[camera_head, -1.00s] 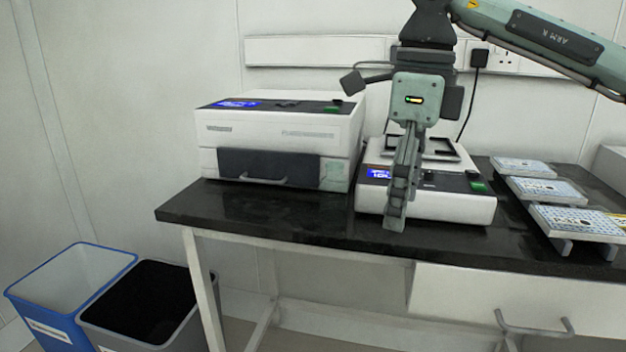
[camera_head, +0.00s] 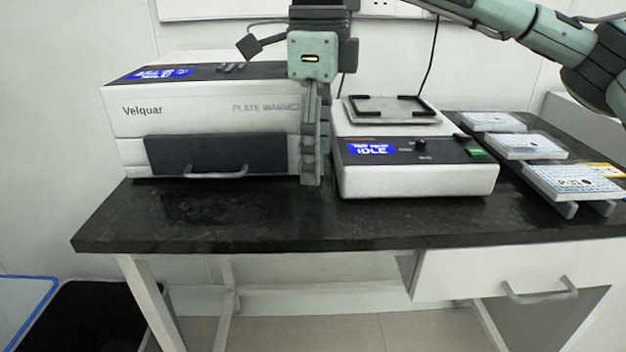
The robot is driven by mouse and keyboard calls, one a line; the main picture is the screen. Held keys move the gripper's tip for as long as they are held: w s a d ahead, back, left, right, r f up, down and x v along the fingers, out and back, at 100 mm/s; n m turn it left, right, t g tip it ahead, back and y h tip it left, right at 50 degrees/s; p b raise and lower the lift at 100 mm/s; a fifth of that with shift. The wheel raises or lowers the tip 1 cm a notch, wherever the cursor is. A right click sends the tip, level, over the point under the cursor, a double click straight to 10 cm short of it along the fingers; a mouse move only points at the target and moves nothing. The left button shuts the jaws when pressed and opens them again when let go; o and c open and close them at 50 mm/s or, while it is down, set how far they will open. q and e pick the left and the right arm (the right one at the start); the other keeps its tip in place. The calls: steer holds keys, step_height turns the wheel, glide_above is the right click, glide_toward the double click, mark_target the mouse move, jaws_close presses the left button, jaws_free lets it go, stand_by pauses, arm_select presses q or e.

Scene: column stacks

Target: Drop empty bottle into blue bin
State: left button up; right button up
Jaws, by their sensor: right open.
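The blue bin (camera_head: 28,281) shows only in part at the lower left corner of the head view; its blue rim and pale inside are visible, and the rest is cut off. No bottle is in view. My right gripper (camera_head: 311,180) hangs pointing down over the black bench top, in front of the gap between the plate warmer and the white device. It is seen edge-on and nothing shows between its fingers. My left gripper is out of view.
A dark-lined bin (camera_head: 85,318) stands right of the blue bin. The black bench (camera_head: 250,225) carries a plate warmer (camera_head: 205,118), a white device reading IDLE (camera_head: 415,180) and several trays on a rack (camera_head: 570,182). The bench's front strip is clear.

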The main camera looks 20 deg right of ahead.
steer(key=f, duration=0.5)
steer(key=shift+s+a, duration=0.1)
steer(key=shift+s, duration=0.2)
steer(key=shift+r, duration=0.1)
steer(key=c, duration=1.3)
